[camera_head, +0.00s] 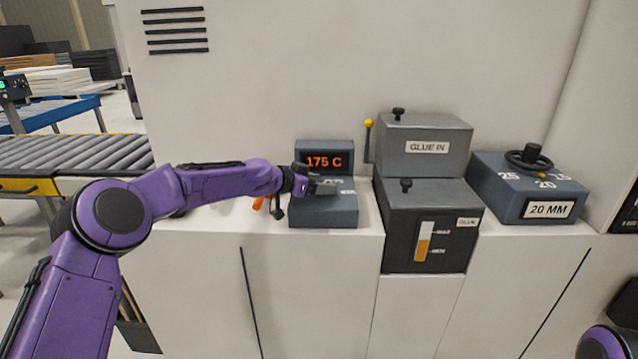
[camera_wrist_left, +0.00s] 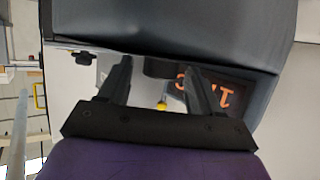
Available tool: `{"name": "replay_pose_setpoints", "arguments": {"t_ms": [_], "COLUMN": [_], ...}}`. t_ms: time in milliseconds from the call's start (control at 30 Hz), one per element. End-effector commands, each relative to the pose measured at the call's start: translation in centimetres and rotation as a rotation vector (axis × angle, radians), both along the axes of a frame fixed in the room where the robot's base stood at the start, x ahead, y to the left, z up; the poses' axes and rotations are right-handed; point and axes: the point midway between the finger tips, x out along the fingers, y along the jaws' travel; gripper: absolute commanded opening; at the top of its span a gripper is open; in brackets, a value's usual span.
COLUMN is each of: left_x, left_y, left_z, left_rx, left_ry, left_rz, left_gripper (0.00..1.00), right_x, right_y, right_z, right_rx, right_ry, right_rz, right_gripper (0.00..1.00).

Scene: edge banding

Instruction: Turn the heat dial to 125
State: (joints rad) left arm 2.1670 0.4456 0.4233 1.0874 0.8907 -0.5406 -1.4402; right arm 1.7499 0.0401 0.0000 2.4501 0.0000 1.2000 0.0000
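The heat unit is a dark grey-blue box (camera_head: 325,212) on the white machine's ledge, with an upright display (camera_head: 324,160) behind it reading 175 C in orange. My left gripper (camera_head: 322,187) is over the top of this box and covers the dial area in the head view. In the left wrist view, the fingers of the left gripper (camera_wrist_left: 157,72) are spread. A dark knob-like piece (camera_wrist_left: 158,67), probably the heat dial, shows between the fingertips with a visible gap on its left. Its pointer and scale cannot be read. My right gripper is out of view.
A roller conveyor (camera_head: 70,155) is at left.

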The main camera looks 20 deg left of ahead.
Motion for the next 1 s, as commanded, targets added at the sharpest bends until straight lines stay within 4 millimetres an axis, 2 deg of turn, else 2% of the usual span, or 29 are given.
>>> {"name": "replay_pose_setpoints", "arguments": {"t_ms": [33, 100, 167, 367, 567, 833, 1000], "left_x": [0.0, 0.0, 0.0, 0.0, -0.1, -0.3, -0.4], "left_y": [0.0, 0.0, 0.0, 0.0, -0.1, -0.4, -0.7], "left_z": [0.0, 0.0, 0.0, -0.1, -0.4, -0.5, 0.1], "left_rx": [0.0, 0.0, 0.0, 0.001, 0.002, 0.005, 0.007], "left_ry": [0.0, 0.0, 0.0, 0.001, 0.0, -0.001, 0.001], "left_rz": [0.0, 0.0, 0.0, 0.003, 0.051, 0.231, 0.387], "left_gripper": [0.49, 0.26, 0.09, 0.09, 0.09, 0.09, 0.09], "right_x": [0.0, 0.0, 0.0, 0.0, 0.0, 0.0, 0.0], "right_y": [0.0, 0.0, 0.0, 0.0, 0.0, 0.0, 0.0], "right_z": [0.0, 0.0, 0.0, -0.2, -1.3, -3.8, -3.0], "right_rx": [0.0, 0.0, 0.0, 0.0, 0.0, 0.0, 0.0], "right_ry": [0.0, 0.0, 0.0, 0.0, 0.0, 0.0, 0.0], "right_rz": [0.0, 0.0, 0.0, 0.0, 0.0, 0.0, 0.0], "right_gripper": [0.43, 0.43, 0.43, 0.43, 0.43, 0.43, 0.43]}}
